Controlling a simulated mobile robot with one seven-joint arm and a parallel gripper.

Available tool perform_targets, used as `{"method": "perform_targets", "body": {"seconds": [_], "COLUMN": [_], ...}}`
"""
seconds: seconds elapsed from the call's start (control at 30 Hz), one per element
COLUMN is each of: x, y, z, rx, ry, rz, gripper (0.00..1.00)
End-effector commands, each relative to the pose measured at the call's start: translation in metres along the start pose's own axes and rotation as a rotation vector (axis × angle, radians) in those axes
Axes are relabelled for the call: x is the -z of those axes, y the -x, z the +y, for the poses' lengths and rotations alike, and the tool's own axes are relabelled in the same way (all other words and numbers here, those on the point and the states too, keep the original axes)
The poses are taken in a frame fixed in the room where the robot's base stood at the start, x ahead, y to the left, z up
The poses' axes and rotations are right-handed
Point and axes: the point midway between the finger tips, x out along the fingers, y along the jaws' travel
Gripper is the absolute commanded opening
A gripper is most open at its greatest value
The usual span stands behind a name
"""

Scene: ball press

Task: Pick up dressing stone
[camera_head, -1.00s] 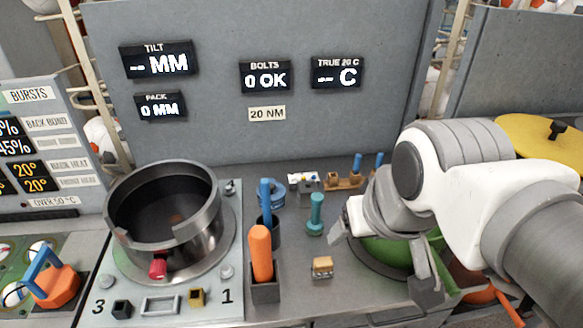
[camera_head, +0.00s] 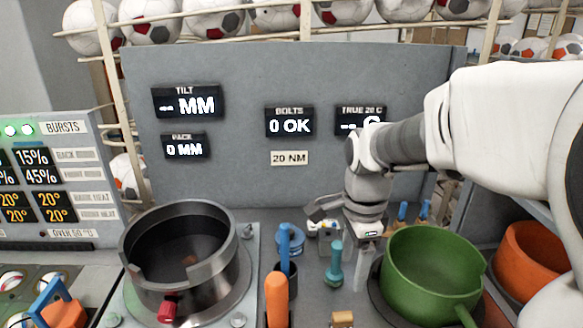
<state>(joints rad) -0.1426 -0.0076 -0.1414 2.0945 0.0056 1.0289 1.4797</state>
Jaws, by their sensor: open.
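My gripper (camera_head: 337,240) is open and points down at the back of the bench, left of the green pot (camera_head: 425,258). Nothing shows between its fingers. I cannot tell for sure which item is the dressing stone. A small tan block (camera_head: 342,319) at the bottom edge, cut off by the frame, may be it. A teal spool-shaped piece (camera_head: 334,263) stands upright in front of my gripper.
A dark metal ring press (camera_head: 180,255) with a red knob (camera_head: 167,311) stands left. An orange handle (camera_head: 277,297) and a blue handle (camera_head: 284,243) stand upright mid-bench. An orange pot (camera_head: 530,252) is right. The grey display panel (camera_head: 230,95) closes off the back.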

Motion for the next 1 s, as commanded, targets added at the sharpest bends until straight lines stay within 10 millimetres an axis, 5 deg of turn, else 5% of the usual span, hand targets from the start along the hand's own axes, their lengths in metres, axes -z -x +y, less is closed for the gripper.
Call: {"method": "perform_targets", "body": {"seconds": [0.27, 0.7, 1.0], "x": [0.001, 0.001, 0.002], "y": [-0.028, -0.118, -0.140], "z": [-0.005, -0.003, -0.005], "rx": [-0.032, -0.030, -0.029], "ry": [-0.095, -0.091, -0.091], "rz": [0.005, 0.005, 0.005], "gripper": [0.75, 0.75, 0.75]}}
